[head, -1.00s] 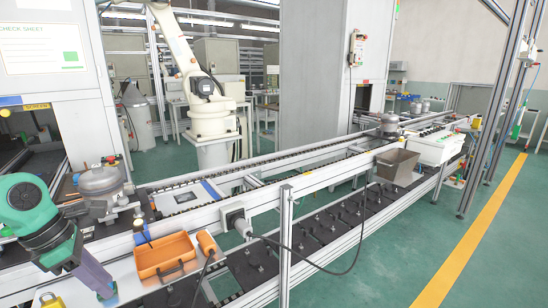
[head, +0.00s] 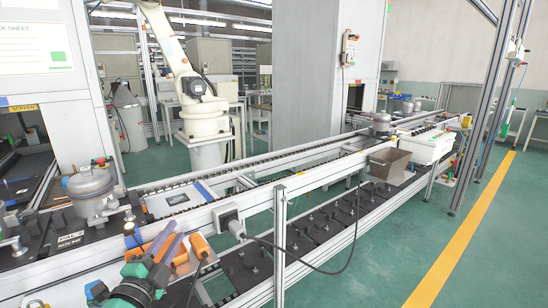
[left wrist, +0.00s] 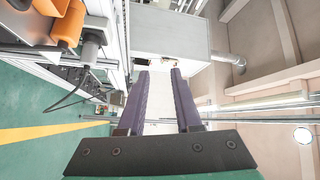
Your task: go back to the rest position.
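My right gripper is not in either view.
A conveyor line runs across the view, with a grey compressor (head: 92,190) on its left part. A grey bin (head: 389,164) and a white box (head: 424,146) are at the right. The green floor at right is clear.

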